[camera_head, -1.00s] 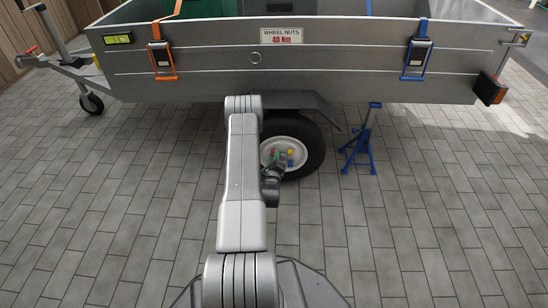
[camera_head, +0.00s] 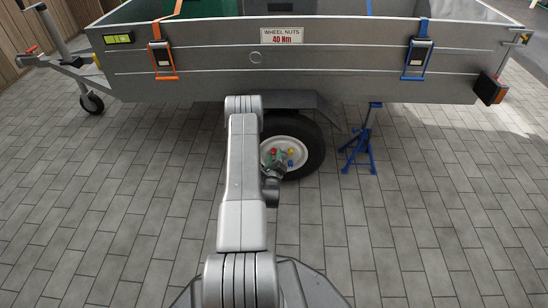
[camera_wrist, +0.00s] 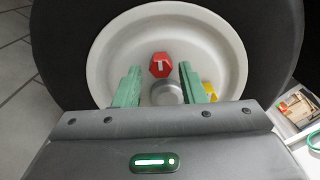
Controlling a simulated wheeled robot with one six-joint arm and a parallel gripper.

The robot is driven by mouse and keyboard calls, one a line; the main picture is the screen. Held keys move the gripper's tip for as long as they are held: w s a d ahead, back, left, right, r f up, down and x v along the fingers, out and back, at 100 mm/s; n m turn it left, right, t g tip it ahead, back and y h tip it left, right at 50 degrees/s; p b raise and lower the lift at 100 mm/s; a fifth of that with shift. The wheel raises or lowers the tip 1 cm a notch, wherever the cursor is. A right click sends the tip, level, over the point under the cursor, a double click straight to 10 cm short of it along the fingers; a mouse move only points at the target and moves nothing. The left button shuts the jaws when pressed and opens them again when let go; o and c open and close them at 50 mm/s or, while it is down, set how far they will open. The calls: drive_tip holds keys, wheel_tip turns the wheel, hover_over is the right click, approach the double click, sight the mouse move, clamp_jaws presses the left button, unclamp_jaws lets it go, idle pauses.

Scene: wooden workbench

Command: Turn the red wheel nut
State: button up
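The red wheel nut (camera_wrist: 161,65) is a hexagonal cap with a pale mark on its face, above the silver hub (camera_wrist: 166,93) of the white wheel rim (camera_wrist: 112,52). My gripper (camera_wrist: 159,72) is open, its two green fingers standing apart to the left and right of the nut in the wrist view. Neither finger visibly touches it; I cannot tell the depth between tips and nut. In the head view the red nut (camera_head: 273,151) shows small on the wheel, just above my gripper's end, which is partly hidden by my arm.
A yellow nut (camera_wrist: 210,91) is partly behind the right finger. A blue nut (camera_head: 290,163) shows in the head view. The black tyre (camera_head: 314,146) surrounds the rim. A blue axle stand (camera_head: 361,148) stands right of the wheel, under the grey trailer (camera_head: 215,85). Paving is clear in front.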

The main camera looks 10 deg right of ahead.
drive_tip(key=shift+r, duration=0.1)
drive_tip(key=p+v, duration=0.4)
drive_tip(key=v, duration=0.9)
drive_tip(key=shift+s, duration=0.35)
drive_tip(key=b+x, duration=0.4)
drive_tip(key=x, duration=1)
drive_tip(key=shift+a, duration=0.1)
